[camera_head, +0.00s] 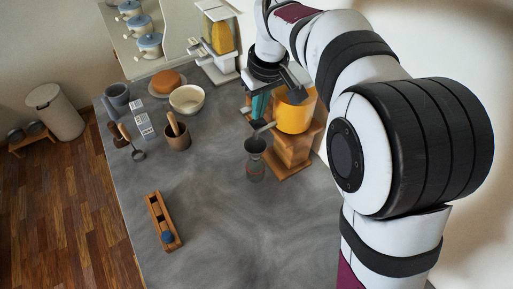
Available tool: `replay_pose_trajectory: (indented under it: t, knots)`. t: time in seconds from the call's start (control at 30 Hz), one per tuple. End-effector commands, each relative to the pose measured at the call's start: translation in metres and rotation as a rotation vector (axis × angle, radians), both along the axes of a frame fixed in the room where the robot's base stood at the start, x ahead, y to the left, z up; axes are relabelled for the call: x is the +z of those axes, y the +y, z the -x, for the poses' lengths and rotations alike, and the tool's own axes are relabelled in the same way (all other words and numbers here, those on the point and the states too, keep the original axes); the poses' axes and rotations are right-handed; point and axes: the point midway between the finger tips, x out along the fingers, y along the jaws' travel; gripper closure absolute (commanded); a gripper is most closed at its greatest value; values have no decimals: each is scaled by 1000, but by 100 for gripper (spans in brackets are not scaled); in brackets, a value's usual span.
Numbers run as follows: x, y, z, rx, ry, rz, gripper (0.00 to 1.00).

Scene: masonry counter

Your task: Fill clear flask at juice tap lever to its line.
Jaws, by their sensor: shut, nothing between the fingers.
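The clear flask (255,170) stands upright on the grey counter, in front of the wooden stand (291,157) of a dispenser. The dispenser holds an orange tank (296,115). A short spout or tap seems to reach from the dispenser towards the flask's mouth. The level in the flask and its line are too small to make out. My gripper (258,121) is shut and empty, pointing down beside the tank's left side, above and behind the flask. The tap lever is not clear, being small and close to my gripper, so I cannot tell whether they touch.
Another dispenser with yellow contents (221,37) stands at the back. A cream bowl (187,98), a brown round item on a plate (167,81), a wooden pot with a utensil (177,138) and a grey mug (117,96) stand to the left. A wooden rack (161,219) lies front left. The counter's front middle is clear.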

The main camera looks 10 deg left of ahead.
Motion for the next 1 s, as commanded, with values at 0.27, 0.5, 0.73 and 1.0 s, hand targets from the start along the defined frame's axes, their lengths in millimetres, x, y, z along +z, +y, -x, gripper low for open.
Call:
replay_pose_trajectory:
  t: [0.27, 0.5, 0.73, 1.0]
  knots:
    - [-9, 0, 0, 0, 2, 1, 100]
    - [-16, 0, 0, 0, 1, 1, 100]
    - [-20, 0, 0, 0, 1, 1, 100]
    - [-20, 0, 0, 0, 1, 0, 100]
